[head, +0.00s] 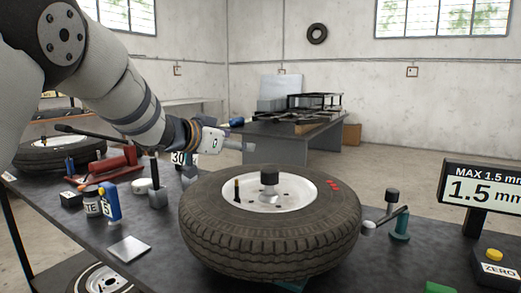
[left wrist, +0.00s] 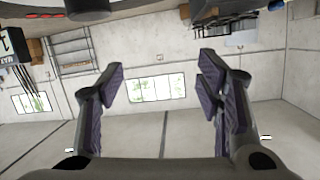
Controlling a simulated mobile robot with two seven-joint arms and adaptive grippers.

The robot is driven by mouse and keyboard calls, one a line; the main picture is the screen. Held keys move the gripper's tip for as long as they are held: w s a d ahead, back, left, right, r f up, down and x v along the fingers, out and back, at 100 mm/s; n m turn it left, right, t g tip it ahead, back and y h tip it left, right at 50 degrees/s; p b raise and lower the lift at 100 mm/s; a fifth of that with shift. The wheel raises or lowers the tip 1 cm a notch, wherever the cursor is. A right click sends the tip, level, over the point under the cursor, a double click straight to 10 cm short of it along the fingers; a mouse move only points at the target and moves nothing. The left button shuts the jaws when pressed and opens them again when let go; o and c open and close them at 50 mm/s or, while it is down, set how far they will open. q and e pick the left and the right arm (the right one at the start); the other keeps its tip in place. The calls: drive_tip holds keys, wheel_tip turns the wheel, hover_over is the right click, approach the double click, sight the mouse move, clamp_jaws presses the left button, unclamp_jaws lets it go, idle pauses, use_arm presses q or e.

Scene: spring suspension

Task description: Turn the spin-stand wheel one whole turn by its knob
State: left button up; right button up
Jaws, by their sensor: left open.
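The spin-stand wheel (head: 270,250) lies flat at the table's front middle, a black tyre with a white rim. A dark cap (head: 269,178) sits on its centre post. A thin dark upright peg (head: 237,190), which looks like the knob, stands on the left part of the rim. Red marks (head: 333,184) show at the rim's right. My left gripper (head: 246,146) is above and behind the wheel's far side, apart from the peg. In the left wrist view my left gripper (left wrist: 160,82) has its fingers spread with nothing between them. My right gripper is not in view.
A gauge with an arm (head: 385,221) stands right of the wheel. A display reading 1.5 mm (head: 482,187) and a yellow ZERO button (head: 494,254) are further right. Left are a blue bottle (head: 112,203), a red tool (head: 107,169), a metal plate (head: 129,249) and another tyre (head: 55,155).

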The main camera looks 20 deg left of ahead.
use_arm(q)
drive_tip(key=g+h, duration=0.1)
drive_tip(key=h, duration=0.1)
approach(265, 172)
wheel_tip(265, 172, up, 2)
drive_tip(key=shift+w+d+f+g, duration=0.15)
drive_tip(key=shift+d+f+g, duration=0.2)
drive_tip(key=shift+f, duration=0.25)
drive_tip(key=x, duration=1.1)
drive_tip(key=shift+a+f, duration=0.3)
drive_tip(key=shift+f, duration=0.1)
drive_tip(key=shift+w+d+y, duration=0.15)
drive_tip(key=shift+w+y, duration=0.15)
drive_tip(key=shift+w, duration=0.05)
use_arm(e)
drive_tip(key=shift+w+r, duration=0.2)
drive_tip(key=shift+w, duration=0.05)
use_arm(q)
drive_tip(key=shift+r, duration=0.1)
